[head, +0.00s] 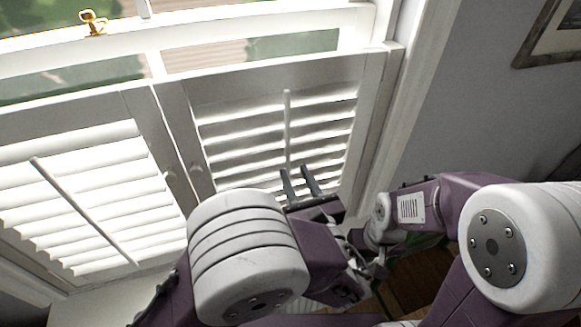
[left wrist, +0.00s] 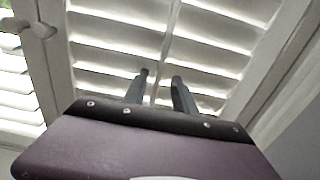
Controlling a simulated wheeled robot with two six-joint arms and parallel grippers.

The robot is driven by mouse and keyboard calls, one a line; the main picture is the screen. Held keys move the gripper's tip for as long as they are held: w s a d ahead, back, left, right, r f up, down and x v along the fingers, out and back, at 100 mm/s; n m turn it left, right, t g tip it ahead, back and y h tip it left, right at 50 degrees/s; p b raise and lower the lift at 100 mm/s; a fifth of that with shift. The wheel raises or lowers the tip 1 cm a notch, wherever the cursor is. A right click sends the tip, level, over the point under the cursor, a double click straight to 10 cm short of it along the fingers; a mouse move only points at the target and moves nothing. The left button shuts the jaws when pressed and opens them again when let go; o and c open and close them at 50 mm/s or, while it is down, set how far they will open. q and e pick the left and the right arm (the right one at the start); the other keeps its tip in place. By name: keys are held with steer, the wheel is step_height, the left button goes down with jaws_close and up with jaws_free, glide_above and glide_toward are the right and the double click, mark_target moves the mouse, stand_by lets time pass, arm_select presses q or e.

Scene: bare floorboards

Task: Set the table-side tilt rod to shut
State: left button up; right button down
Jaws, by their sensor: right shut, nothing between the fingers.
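A white shutter with two slatted panels stands below the window. The right panel (head: 372,100) has a slim upright tilt rod (head: 287,120), also in the left wrist view (left wrist: 171,35). Its slats are tilted with shaded bands between them. The left panel has its own tilt rod (head: 75,203). No table is clearly seen, so I cannot tell which rod is table-side. My left gripper (head: 295,168) is open at the right panel's rod; in the left wrist view the rod runs between its fingertips (left wrist: 160,75). Contact is unclear. My right gripper (head: 375,266) is shut and low, away from the shutter.
Round knobs (head: 169,176) sit where the panels meet. A gold latch (head: 93,22) is on the window above. A grey wall with a framed picture (head: 548,38) is at the right. Wooden floor (head: 425,280) shows below. My arms hide the lower right panel.

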arm_select(q)
steer(key=v, duration=0.4)
steer(key=shift+s, duration=0.15)
steer(key=a+f+n+g+y+b, duration=0.2)
steer(key=a+f+n+g+y, duration=0.35)
steer(key=a, duration=0.55)
steer(key=s+a+f+n+g+h+b, duration=0.1)
steer(key=s+a+f+n+g+h, duration=0.2)
steer(key=f+n, duration=0.5)
steer(key=s+a+f+n+g+h+b, duration=0.1)
steer(key=s+a+f+n+g+h, duration=0.2)
steer(key=n, duration=1.6)
steer(key=a+f+g+h, duration=0.3)
steer(key=f+g+h, duration=0.1)
steer(key=f+h, duration=0.1)
steer(key=shift+s+a+f, duration=0.2)
steer(key=shift+s+f, duration=0.1)
steer(key=shift+f, duration=0.2)
